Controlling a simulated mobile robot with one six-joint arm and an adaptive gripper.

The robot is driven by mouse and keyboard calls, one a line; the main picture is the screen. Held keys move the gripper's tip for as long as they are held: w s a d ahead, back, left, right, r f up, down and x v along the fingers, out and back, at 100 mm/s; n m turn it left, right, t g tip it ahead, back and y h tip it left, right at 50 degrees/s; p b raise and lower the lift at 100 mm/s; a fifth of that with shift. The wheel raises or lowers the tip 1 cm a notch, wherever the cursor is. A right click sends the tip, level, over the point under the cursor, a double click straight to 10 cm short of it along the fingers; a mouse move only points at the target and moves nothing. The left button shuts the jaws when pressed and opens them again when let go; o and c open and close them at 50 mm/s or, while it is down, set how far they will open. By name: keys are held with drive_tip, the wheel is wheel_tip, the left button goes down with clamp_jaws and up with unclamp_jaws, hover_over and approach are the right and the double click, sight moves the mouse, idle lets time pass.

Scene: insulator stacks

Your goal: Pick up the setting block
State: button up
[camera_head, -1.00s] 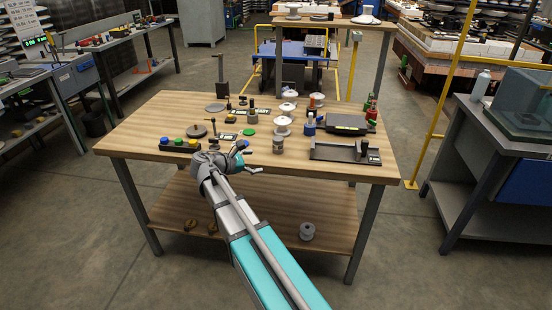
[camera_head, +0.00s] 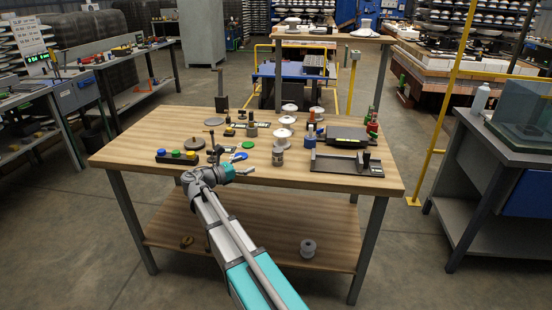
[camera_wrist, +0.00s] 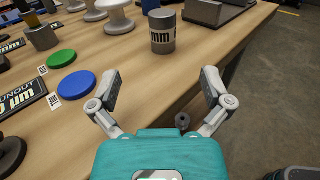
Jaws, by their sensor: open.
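My gripper (camera_wrist: 162,88) is open and empty, its two fingers spread wide. In the head view my gripper (camera_head: 247,171) is at the near edge of the wooden workbench (camera_head: 130,152). A small grey cylinder with a printed label (camera_wrist: 162,34) stands upright ahead of the fingers, apart from them; it also shows in the head view (camera_head: 278,157). No part carries a readable name, so I cannot tell for certain which is the setting block. A blue disc (camera_wrist: 77,84) and a green disc (camera_wrist: 61,59) lie flat to the left of the cylinder.
A dark fixture (camera_head: 345,166) stands on the bench's right. White insulators (camera_head: 284,134) stand behind the cylinder. A button box (camera_head: 177,158) lies on the left. In the wrist view, a labelled black plate (camera_wrist: 20,100) lies at left. Bare wood surrounds the cylinder's near side.

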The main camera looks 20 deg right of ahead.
sight(273, 154)
drive_tip(key=d, duration=0.2)
drive_tip(key=w+d, duration=0.1)
drive_tip(key=d, duration=0.5)
drive_tip(key=shift+w, duration=0.25)
drive_tip(key=shift+w+d, duration=0.25)
drive_tip(key=shift+d, duration=1.05)
drive_tip(key=shift+w+d, duration=0.2)
drive_tip(key=shift+d, duration=1.05)
clamp_jaws()
